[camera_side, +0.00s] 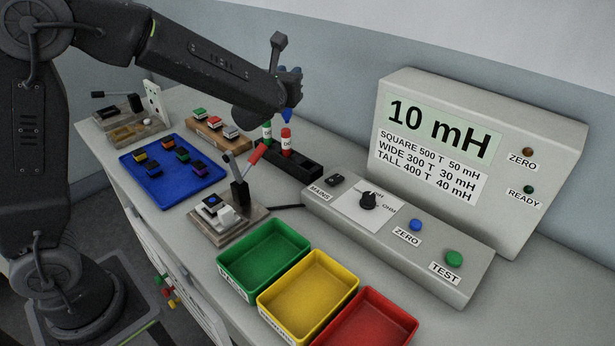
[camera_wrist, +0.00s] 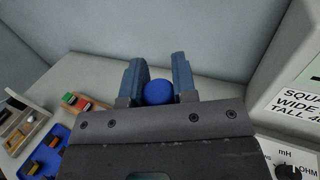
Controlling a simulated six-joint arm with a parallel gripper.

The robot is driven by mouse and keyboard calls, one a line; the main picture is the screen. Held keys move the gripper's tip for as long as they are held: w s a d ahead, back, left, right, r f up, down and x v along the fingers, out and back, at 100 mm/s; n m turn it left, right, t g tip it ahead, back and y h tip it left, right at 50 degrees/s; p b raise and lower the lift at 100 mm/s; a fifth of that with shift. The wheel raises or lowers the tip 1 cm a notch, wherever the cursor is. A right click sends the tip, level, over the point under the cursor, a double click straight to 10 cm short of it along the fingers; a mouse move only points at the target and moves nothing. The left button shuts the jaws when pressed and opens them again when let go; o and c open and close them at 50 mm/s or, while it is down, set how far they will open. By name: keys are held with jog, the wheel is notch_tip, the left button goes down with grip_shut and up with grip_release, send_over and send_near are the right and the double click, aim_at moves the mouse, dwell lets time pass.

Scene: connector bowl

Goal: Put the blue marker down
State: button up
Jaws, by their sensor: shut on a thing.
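The blue marker (camera_wrist: 159,93) is between the two fingers of my gripper (camera_wrist: 160,82) in the wrist view, where its round blue end shows. In the side view my gripper (camera_side: 290,88) is above the black marker rack (camera_side: 290,170), with a bit of the blue marker (camera_side: 287,115) showing below the fingers. A green-capped marker (camera_side: 267,133) and a red-capped marker (camera_side: 286,140) stand upright in the rack. The marker's lower end is partly hidden, and I cannot tell whether it touches the rack.
A blue tray (camera_side: 150,190) with small parts and a wooden block (camera_side: 205,135) lie left of the rack. A fixture with a red-handled lever (camera_side: 250,160) stands in front. The meter (camera_side: 480,160) and its control box (camera_side: 400,240) are right. Green (camera_side: 225,270), yellow (camera_side: 265,303) and red bins (camera_side: 400,335) sit in front.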

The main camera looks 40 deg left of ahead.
jog(key=w+d+f+m+t+h, duration=0.1)
jog(key=w+m+h, duration=0.15)
jog(key=w, duration=0.35)
jog(key=shift+n+h, duration=0.25)
jog(key=shift+s+d+f, duration=0.1)
jog(key=shift+f, duration=4.25)
jog(key=shift+d+f, duration=0.1)
jog(key=shift+f, duration=4.2)
jog(key=shift+f, duration=0.1)
jog(key=o, duration=0.8)
jog(key=shift+c, duration=0.2)
